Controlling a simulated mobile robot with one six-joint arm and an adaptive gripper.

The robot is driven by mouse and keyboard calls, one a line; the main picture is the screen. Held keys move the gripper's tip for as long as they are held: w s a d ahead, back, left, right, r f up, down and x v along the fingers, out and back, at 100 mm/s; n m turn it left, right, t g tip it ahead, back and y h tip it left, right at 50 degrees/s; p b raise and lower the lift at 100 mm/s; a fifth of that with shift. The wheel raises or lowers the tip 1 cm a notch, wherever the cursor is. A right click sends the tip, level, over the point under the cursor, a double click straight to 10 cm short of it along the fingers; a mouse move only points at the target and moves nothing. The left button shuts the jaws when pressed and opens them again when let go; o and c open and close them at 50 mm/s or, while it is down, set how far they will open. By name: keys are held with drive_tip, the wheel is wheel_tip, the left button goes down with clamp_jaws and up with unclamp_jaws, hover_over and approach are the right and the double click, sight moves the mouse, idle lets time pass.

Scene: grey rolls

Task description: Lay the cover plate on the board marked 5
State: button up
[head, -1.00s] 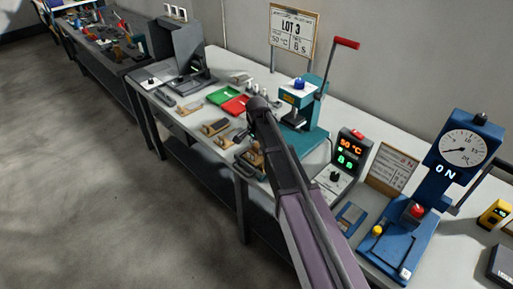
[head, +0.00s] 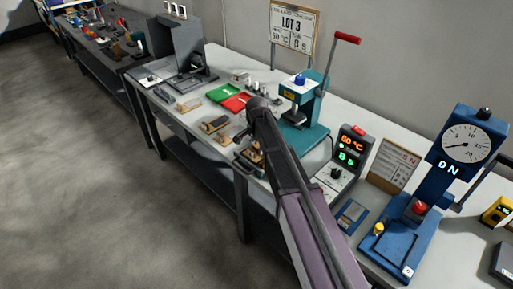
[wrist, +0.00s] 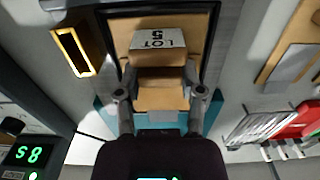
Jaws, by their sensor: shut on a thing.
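In the wrist view, a tan board (wrist: 125,35) with a white label reading LOT 5, upside down, lies inside a dark frame. My gripper (wrist: 160,97) has one finger on each side of a tan block-like piece (wrist: 160,78), taken as the cover plate, and is shut on it. The piece overlaps the near part of the board; whether it touches the board cannot be told. In the head view my gripper (head: 240,143) is over the bench's front part, left of the teal press, and my arm hides most of what it holds.
A display box (head: 345,155) and a blue gauge press (head: 440,190) stand to the right. Red (head: 237,102) and green (head: 222,92) trays and several small boards lie to the left. Bare floor lies in front.

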drive_tip(key=o, duration=1.1)
drive_tip(key=shift+r, duration=0.1)
wheel_tip(320, 180, up, 7)
drive_tip(key=p, duration=0.7)
drive_tip(key=shift+r+p, duration=0.15)
drive_tip(key=shift+p, duration=0.15)
drive_tip(key=shift+d+r, duration=0.1)
drive_tip(key=shift+d, duration=0.1)
drive_tip(key=s+d+f+b, duration=0.1)
drive_tip(key=d, duration=0.4)
drive_tip(key=s+d+f+b, duration=0.1)
drive_tip(key=s+d, duration=0.1)
drive_tip(key=d, duration=0.4)
drive_tip(key=s+d+f, duration=0.1)
drive_tip(key=d, duration=0.5)
drive_tip(key=shift+s+d+b, duration=0.2)
drive_tip(key=shift+s+b, duration=0.05)
drive_tip(key=shift+b, duration=0.15)
drive_tip(key=s+n, duration=0.3)
drive_tip(key=s, duration=0.2)
drive_tip(key=s+n, duration=0.3)
drive_tip(key=s, duration=0.3)
drive_tip(key=s+n, duration=0.3)
drive_tip(key=s, duration=0.2)
drive_tip(key=shift+s+a, duration=0.2)
drive_tip(key=shift+s, duration=0.15)
